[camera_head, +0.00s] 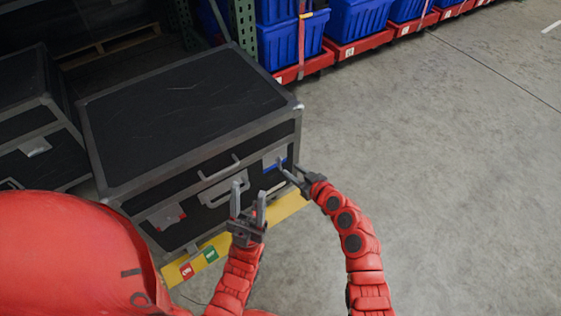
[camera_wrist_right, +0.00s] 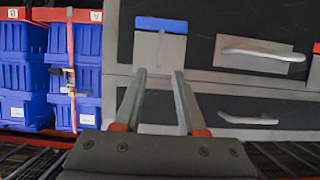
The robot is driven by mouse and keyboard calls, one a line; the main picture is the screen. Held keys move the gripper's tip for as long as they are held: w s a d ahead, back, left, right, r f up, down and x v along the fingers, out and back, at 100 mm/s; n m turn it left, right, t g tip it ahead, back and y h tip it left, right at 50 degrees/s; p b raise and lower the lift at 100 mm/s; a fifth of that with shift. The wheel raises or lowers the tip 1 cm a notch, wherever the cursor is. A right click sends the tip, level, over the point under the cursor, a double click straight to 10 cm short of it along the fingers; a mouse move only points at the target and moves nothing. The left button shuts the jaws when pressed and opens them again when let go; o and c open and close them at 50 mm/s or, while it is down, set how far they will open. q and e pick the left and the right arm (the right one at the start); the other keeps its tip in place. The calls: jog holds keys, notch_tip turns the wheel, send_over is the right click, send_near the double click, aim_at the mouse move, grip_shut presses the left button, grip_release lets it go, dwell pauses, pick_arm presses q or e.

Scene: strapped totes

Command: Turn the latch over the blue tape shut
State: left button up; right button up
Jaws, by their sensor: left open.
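In the right wrist view the blue tape (camera_wrist_right: 161,25) lies above the grey plate (camera_wrist_right: 158,52). My right gripper (camera_head: 290,176) is just in front of this latch; its fingers (camera_wrist_right: 159,72) are apart, with nothing clearly between them. Contact cannot be told. My left gripper (camera_head: 248,200) is open and empty in front of the case's middle, near the handle.
A second latch with red tape (camera_head: 168,217) is at the case's left front. A silver handle (camera_head: 222,190) sits between the latches. A yellow strip (camera_head: 285,207) runs below the front. Blue totes (camera_head: 355,18) stand behind; the floor (camera_head: 440,150) at right is clear.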

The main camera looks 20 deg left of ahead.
aim_at(281, 162)
jog(key=shift+b+x, duration=1.2)
jog(key=shift+x, duration=3.25)
grip_shut()
